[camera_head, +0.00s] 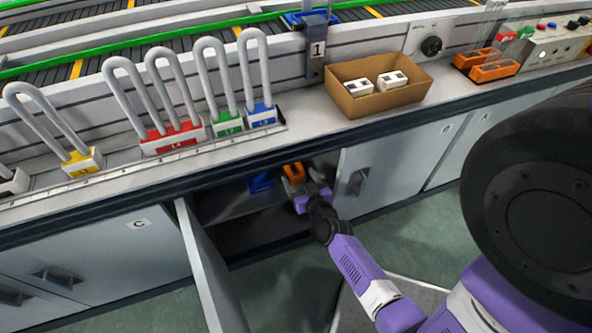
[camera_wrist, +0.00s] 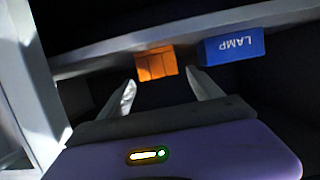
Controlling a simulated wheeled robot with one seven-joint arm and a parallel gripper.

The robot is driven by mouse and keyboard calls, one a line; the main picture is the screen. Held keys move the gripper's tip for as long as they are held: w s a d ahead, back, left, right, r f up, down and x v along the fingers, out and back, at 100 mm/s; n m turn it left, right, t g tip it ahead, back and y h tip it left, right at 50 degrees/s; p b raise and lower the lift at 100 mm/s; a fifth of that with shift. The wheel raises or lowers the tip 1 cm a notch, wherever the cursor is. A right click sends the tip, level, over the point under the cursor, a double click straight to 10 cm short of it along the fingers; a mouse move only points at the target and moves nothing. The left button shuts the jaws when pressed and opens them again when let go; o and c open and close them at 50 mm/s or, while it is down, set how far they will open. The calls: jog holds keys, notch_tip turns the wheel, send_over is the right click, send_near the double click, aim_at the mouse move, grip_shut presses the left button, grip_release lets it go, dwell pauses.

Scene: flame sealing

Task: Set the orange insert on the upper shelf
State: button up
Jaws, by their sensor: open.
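The orange insert (camera_head: 293,170) is inside the open cabinet in the head view, just beyond my gripper. In the wrist view the orange insert (camera_wrist: 157,63) lies ahead of the fingertips, with a visible gap. It appears to rest at the edge of the upper shelf (camera_head: 232,203); the exact contact is unclear. The shelf edge also shows as a pale band in the wrist view (camera_wrist: 110,48). My gripper (camera_head: 299,188) reaches into the cabinet opening. Its two fingers are spread and empty in the wrist view (camera_wrist: 160,82).
A blue box marked LAMP (camera_wrist: 232,47) sits beside the insert; the head view shows it too (camera_head: 260,182). An open cabinet door (camera_head: 210,265) stands left of the opening, and another door (camera_head: 375,178) is at right. Counter above holds a cardboard box (camera_head: 378,102) and orange inserts (camera_head: 494,71).

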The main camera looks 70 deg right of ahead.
jog(key=s+a+r+n+t+y+p, duration=0.15)
jog(key=s+a+r, duration=0.35)
jog(key=a, duration=0.6)
jog(key=s+a+r+n+t+y, duration=0.25)
jog(key=a+r, duration=0.35)
jog(key=a, duration=0.6)
jog(key=s+a+r+n+y, duration=0.3)
jog(key=a+r, duration=0.2)
jog(key=r, duration=0.3)
jog(key=s+a+r+n+t+y, duration=0.1)
jog(key=s+a+r+n+y, duration=0.1)
jog(key=a+r, duration=0.4)
notch_tip(320, 180, up, 3)
jog(key=shift+s+a+f+n+y, duration=0.2)
jog(key=shift+s+a+n+y, duration=0.15)
jog(key=shift+s+y, duration=0.6)
jog(key=shift+w, duration=0.2)
notch_tip(320, 180, up, 15)
jog(key=p, duration=1.4)
jog(key=shift+f+p, duration=0.15)
jog(key=shift+p, duration=0.2)
jog(key=shift+d, duration=0.1)
